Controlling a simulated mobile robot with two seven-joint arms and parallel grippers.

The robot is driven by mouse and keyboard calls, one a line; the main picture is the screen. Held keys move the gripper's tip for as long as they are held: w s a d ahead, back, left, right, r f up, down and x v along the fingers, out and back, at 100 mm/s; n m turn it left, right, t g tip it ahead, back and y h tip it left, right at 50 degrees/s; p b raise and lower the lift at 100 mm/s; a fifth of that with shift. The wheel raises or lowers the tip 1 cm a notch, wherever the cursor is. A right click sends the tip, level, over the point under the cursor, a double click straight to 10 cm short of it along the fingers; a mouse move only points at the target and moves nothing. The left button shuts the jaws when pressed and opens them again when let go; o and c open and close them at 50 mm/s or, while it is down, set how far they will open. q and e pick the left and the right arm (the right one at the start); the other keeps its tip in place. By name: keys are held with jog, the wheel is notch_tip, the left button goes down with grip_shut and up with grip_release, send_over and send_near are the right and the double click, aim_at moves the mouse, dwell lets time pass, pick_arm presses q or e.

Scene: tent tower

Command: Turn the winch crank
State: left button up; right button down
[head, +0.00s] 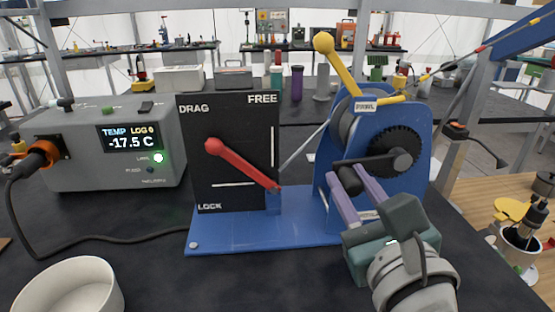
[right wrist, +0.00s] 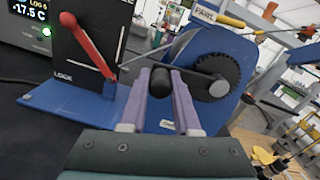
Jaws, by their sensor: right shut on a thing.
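The winch (head: 335,200) has a blue frame and base on the dark bench. Its crank arm (head: 376,161) runs left from the hub of a black toothed wheel to a black cylindrical handle (head: 350,180). My right gripper (head: 357,187) is shut on that handle, one purple finger on each side; the right wrist view also shows the handle (right wrist: 160,80) between the fingers. The yellow pawl lever (head: 340,68) rises above the wheel toward the upper left. A red lever (head: 240,164) on the black DRAG/FREE/LOCK panel (head: 232,120) slants from upper left to lower right. My left gripper is not visible.
A grey box (head: 110,170) with a temperature display stands left of the panel, with a black cable on the bench. A white bowl (head: 68,290) is at the front left. A purple bottle (head: 297,84) stands behind. A wooden surface lies at right.

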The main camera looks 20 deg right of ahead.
jog(key=c, duration=0.6)
grip_release()
jog(key=shift+c, duration=0.2)
jog(key=shift+s, duration=0.1)
jog(key=b+v, duration=0.1)
jog(key=v, duration=0.8)
jog(key=shift+s+b, duration=0.4)
